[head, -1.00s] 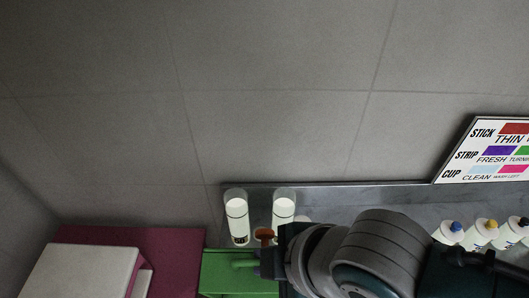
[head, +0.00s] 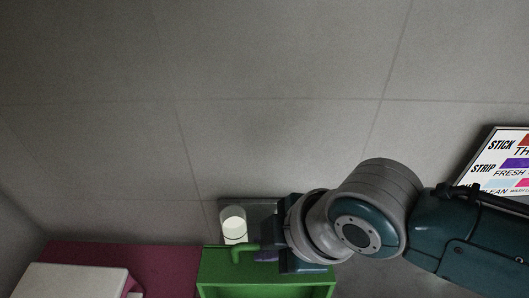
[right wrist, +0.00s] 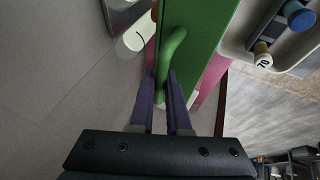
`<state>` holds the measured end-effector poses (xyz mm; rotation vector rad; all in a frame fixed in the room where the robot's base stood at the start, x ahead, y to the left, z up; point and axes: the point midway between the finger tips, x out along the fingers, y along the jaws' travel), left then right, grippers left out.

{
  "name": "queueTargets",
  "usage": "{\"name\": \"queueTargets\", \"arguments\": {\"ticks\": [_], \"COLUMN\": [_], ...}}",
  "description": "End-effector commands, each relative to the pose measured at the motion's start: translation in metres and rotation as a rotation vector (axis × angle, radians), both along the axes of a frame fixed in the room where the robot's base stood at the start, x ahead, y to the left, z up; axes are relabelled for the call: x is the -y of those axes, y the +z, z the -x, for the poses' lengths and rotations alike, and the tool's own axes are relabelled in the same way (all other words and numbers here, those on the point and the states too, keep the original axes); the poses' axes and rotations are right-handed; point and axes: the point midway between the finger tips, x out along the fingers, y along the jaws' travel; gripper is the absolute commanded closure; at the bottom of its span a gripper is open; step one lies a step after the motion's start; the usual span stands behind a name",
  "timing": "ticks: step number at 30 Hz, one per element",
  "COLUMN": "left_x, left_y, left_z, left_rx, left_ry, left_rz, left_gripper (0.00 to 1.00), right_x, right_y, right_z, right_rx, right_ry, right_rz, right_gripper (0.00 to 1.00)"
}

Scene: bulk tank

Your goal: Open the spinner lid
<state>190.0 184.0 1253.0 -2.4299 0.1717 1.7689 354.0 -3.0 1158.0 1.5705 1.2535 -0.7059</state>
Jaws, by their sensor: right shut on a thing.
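The spinner lid (head: 215,270) is a green panel with a raised green bar handle (head: 236,252), at the bottom centre of the head view. The lid (right wrist: 208,20) and handle (right wrist: 171,52) also show in the right wrist view. My right gripper (head: 264,255) is at the handle. In the right wrist view its purple fingers (right wrist: 163,85) lie on both sides of the handle's near end, shut on it. The lid stands higher in the head view, with its broad face showing. What lies under it is hidden. My left gripper is not in view.
A white cylinder (head: 233,224) stands behind the lid by the wall. A magenta surface (head: 165,262) with a white box (head: 70,282) is at left. A sign (head: 500,160) is at right. Capped bottles (right wrist: 298,16) sit in a grey tray in the right wrist view.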

Motion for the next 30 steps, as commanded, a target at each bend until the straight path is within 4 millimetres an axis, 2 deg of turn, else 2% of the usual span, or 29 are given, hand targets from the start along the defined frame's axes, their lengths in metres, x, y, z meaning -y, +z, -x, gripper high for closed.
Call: {"name": "queueTargets", "arguments": {"ticks": [2,3,6,17,30], "left_x": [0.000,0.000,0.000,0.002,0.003], "left_y": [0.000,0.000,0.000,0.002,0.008], "left_z": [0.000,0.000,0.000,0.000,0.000], "left_rx": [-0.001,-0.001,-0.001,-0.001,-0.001], "left_ry": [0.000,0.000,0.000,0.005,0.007], "left_rz": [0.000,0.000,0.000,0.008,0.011], "left_gripper": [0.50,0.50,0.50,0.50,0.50], "right_x": [0.001,0.001,0.000,0.002,0.027], "right_y": [0.000,0.000,0.000,0.004,0.061], "right_z": [0.000,0.000,0.000,0.002,0.021], "right_rx": [-0.001,-0.001,-0.001,0.000,0.003], "right_ry": [0.000,0.000,0.000,0.000,0.001], "right_rz": [0.002,0.002,0.001,-0.001,0.000], "right_gripper": [1.00,0.84,0.73,0.73,0.73]}}
